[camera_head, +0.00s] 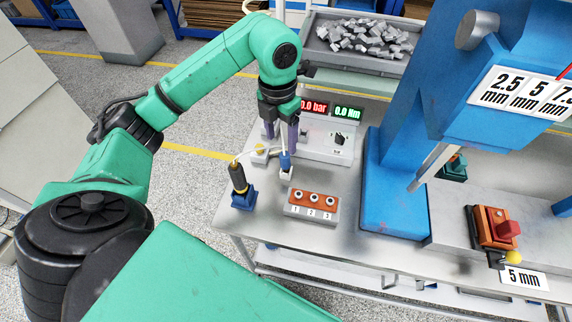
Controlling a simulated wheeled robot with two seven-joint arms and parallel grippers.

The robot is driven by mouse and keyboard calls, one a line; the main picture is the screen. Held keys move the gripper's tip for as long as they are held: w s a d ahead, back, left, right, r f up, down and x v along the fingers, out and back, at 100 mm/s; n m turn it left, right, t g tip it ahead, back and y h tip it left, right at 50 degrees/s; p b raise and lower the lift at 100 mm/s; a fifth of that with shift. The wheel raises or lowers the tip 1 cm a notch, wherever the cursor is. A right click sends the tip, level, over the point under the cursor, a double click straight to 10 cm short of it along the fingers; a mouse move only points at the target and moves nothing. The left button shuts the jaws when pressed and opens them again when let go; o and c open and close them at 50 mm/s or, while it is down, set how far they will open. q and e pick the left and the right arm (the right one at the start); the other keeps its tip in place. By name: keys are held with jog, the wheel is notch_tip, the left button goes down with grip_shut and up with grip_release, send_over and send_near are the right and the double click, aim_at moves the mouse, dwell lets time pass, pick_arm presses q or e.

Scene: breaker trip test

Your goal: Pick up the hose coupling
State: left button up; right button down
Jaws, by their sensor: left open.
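I cannot tell whether the fingers touch the coupling. My right gripper is not in view.
A yellow-and-black screwdriver (238,178) stands in a blue holder to the left. An orange block (313,198) with three numbered sockets sits in front. A grey display box (335,146) is behind. A blue press (395,190) stands right. A bin (312,62) holds grey parts.

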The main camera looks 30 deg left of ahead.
aim_at(285, 155)
pick_arm(q)
jog(key=f, duration=0.3)
jog(key=shift+w+f+p, duration=0.1)
jog(key=shift+w+p, duration=0.2)
jog(key=shift+w, duration=0.1)
jog(key=shift+w+d+f+p, duration=0.1)
jog(key=shift+f+p, duration=0.45)
jog(key=shift+f, duration=0.1)
jog(key=shift+w+d+f+p, duration=0.1)
jog(key=shift+f+p, duration=0.45)
jog(key=shift+f, duration=0.05)
notch_tip(285, 155, down, 3)
jog(key=shift+s+d+r+p, duration=0.1)
jog(key=shift+s+r+p, duration=0.05)
jog(key=shift+p, duration=0.15)
jog(key=shift+f, duration=0.2)
grip_shut()
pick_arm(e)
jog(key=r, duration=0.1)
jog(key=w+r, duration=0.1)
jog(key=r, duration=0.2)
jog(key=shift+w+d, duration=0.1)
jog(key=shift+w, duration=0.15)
